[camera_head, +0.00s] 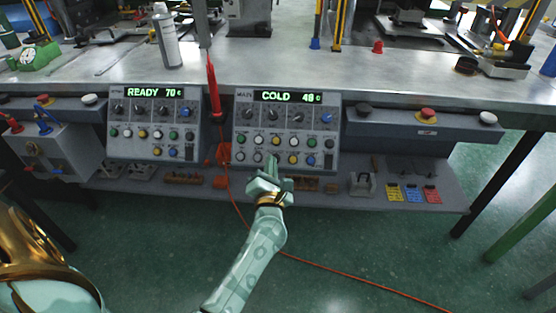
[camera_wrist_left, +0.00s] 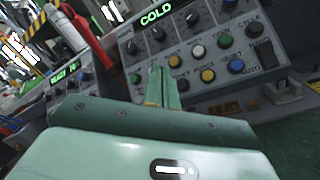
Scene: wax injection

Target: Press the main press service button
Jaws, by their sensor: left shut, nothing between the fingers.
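The right-hand control panel (camera_head: 287,128) reads COLD 48c on its green display and also shows in the left wrist view (camera_wrist_left: 215,92). The service button's label is too small to read. My left gripper (camera_head: 272,160) is shut and empty, its fingertips in front of the lower button row and hiding part of it. In the left wrist view the fingertips (camera_wrist_left: 162,76) overlap the panel left of a yellow button (camera_wrist_left: 208,76) and a blue button (camera_wrist_left: 236,66). Contact cannot be told. My right gripper is not in view.
A second panel (camera_head: 153,124) reading READY 70c stands to the left. A red pointed tool (camera_head: 213,90) hangs between the panels. A lower shelf (camera_head: 345,200) holds small parts and coloured cards. A red-topped button (camera_head: 427,115) sits to the right. An orange cable crosses the floor.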

